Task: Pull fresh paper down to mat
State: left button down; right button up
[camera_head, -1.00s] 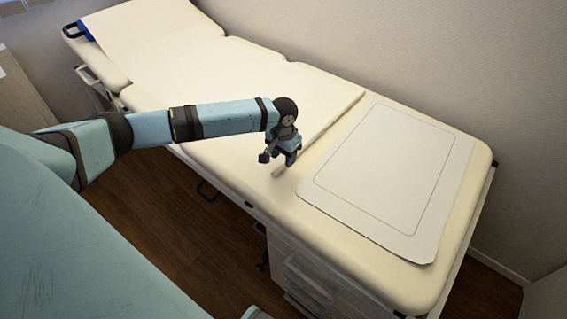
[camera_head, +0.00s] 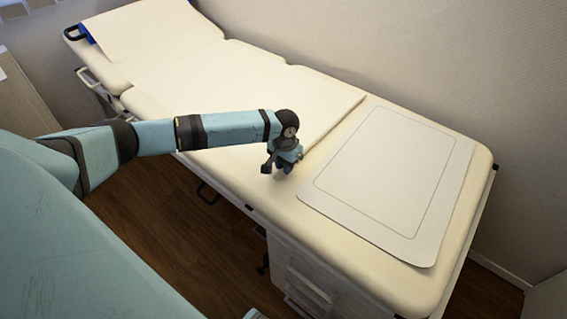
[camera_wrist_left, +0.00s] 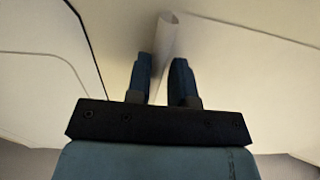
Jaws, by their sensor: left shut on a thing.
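The white paper (camera_head: 235,85) lies along the padded couch, and its near end edge runs across the couch just short of the mat. The mat (camera_head: 385,180) is a pale sheet with a thin outlined rectangle, flat on the couch's right end. My left gripper (camera_head: 280,168) is at the front corner of the paper's end edge, left of the mat. In the left wrist view its fingers (camera_wrist_left: 162,62) are on either side of the pale, rolled paper edge (camera_wrist_left: 167,35), shut on it. The exact finger contact is dim. My right gripper is out of view.
The space above the mat is clear.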

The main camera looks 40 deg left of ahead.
aim_at(296, 178)
pick_arm(q)
jog(key=d+p, duration=0.1)
jog(key=d, duration=0.1)
jog(key=d+p, duration=0.1)
jog(key=d, duration=0.1)
jog(key=shift+s+r, duration=0.15)
jog(key=shift+d, duration=0.2)
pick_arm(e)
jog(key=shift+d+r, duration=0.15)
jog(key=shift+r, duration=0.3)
pick_arm(q)
jog(key=c, duration=1)
grip_release()
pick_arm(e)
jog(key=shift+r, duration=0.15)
pick_arm(q)
notch_tip(296, 178, up, 14)
jog(key=p, duration=0.2)
jog(key=shift+f, duration=0.2)
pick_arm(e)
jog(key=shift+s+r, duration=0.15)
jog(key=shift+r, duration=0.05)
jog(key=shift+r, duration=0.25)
